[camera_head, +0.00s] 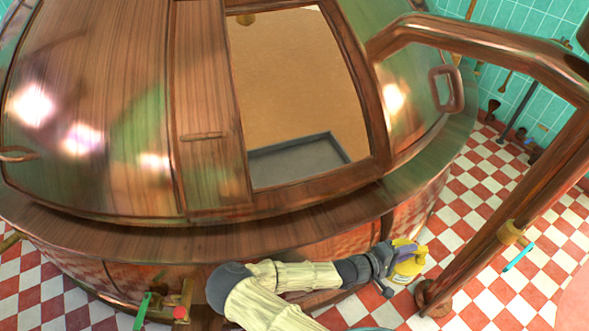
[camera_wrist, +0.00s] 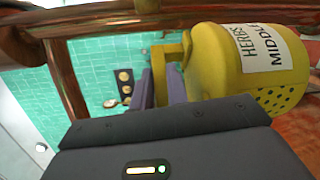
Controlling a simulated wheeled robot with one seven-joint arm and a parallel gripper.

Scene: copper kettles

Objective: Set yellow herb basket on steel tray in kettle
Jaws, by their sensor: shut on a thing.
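The yellow herb basket (camera_head: 411,264) is outside the kettle, low at the front right in the head view. My gripper (camera_head: 392,252) is shut on it. In the wrist view the basket (camera_wrist: 228,70) is tilted and carries a white label reading "HERBS MIDDLE", with holes in its end. Its handle (camera_wrist: 172,50) runs to my gripper's fingers (camera_wrist: 162,85). The copper kettle (camera_head: 90,110) has an open hatch. Through it the grey steel tray (camera_head: 290,145) shows on the kettle's floor. Its bare surface is partly visible; the hatch's lower edge hides the rest.
A thick copper pipe (camera_head: 490,42) arches over the right side and comes down right of the basket. The kettle's wide rim (camera_head: 300,236) lies between basket and hatch. A red valve (camera_head: 181,312) and a green handle (camera_head: 142,310) stick out at the front left. Checkered floor is open at right.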

